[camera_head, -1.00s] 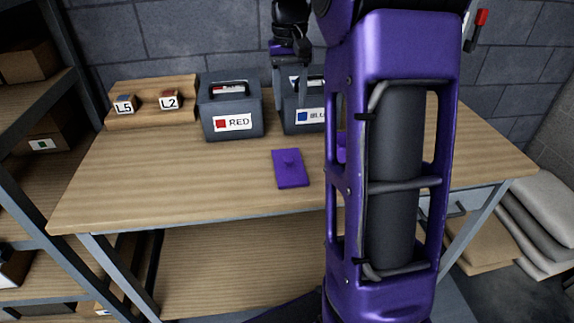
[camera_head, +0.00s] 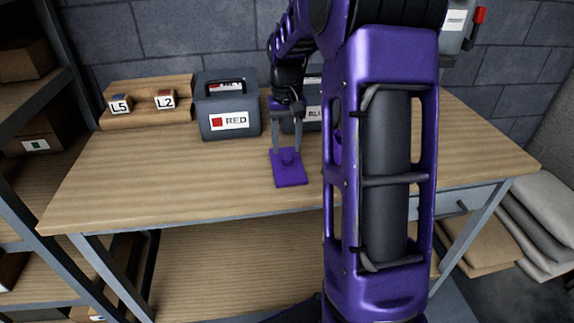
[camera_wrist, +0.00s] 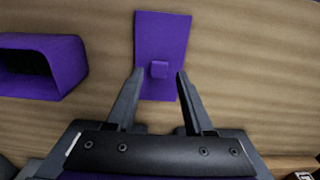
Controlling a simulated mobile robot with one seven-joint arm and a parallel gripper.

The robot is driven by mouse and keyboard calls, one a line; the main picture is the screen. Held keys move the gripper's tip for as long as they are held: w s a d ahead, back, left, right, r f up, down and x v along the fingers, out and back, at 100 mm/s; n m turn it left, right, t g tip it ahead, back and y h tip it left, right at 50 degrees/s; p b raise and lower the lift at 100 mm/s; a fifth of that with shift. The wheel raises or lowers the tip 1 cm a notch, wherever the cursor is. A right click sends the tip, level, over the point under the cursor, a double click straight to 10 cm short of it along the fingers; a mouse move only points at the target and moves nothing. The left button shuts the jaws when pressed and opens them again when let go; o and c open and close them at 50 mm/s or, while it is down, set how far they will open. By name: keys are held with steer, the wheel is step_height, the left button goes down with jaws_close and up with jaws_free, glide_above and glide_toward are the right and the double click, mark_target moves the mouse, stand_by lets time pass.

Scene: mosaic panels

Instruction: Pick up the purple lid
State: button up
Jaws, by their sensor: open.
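The purple lid (camera_head: 290,178) is a flat rectangular plate with a small knob on top. It lies on the wooden table in front of the grey boxes. It also shows in the wrist view (camera_wrist: 162,42), with its knob close to the fingertips. My gripper (camera_head: 289,151) is open and points down over the lid. In the wrist view my gripper (camera_wrist: 159,75) has its fingers spread to either side of the lid's near part, with the knob between them and slightly beyond. I cannot tell whether the fingertips touch the lid.
A purple open box (camera_wrist: 40,68) lies left of the lid in the wrist view; my arm mostly hides it in the head view. Behind stand a grey box labelled RED (camera_head: 229,105) and a partly hidden blue-labelled box (camera_head: 313,112). A wooden rack (camera_head: 140,121) holds small blocks. The table's left front is clear.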

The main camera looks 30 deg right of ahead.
mark_target(287, 156)
step_height(287, 156, down, 4)
steer(key=shift+w+d+b, duration=0.1)
steer(key=shift+w+b, duration=0.05)
steer(key=shift+b, duration=0.2)
jaws_close()
